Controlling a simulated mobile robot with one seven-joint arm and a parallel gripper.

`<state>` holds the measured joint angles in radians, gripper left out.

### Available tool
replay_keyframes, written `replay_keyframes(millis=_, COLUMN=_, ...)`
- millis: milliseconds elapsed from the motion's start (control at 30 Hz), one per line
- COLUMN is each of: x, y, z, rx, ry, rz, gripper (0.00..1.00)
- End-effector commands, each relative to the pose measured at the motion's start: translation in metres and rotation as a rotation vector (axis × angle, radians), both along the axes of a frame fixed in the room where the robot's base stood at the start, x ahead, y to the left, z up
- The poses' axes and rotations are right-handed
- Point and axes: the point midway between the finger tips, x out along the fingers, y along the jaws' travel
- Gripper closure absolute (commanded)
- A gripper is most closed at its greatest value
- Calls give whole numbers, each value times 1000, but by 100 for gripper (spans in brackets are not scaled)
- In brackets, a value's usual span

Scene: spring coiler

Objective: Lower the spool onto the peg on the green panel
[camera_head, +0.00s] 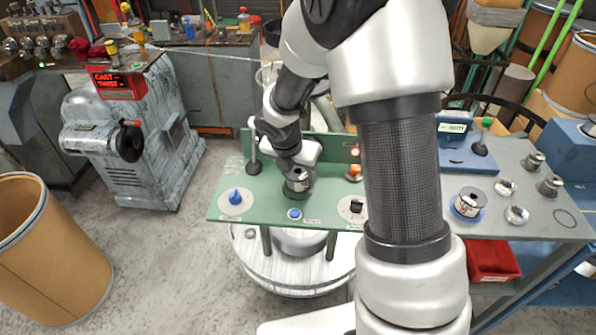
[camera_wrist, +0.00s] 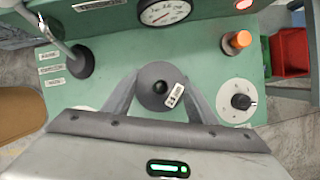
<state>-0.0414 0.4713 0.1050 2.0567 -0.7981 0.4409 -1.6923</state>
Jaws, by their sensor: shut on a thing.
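My gripper (camera_head: 298,172) is shut on a grey spool (camera_head: 297,187) with a white label, over the middle of the green panel (camera_head: 262,208). In the wrist view the spool (camera_wrist: 152,73) sits between the two fingers of my gripper (camera_wrist: 160,92), with its round end facing the camera. A dark round spot shows at its centre; I cannot tell whether it is the bore or a peg tip. The peg is not clearly visible, hidden by the spool. I cannot tell whether the spool touches the panel.
The panel carries a blue knob (camera_head: 235,196), a blue button (camera_head: 295,213), a black knob (camera_head: 356,206), an orange button (camera_wrist: 238,40), a gauge (camera_wrist: 165,10) and a lever (camera_head: 253,150). Another spool (camera_head: 468,202) stands on the grey table at right.

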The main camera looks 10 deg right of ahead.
Motion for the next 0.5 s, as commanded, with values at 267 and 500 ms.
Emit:
replay_keyframes(millis=267, x=0, y=0, z=-7, rx=0, ry=-1, rz=1, gripper=82)
replay_keyframes(millis=500, x=1, y=0, z=-13, rx=-1, ry=-2, rz=2, gripper=82)
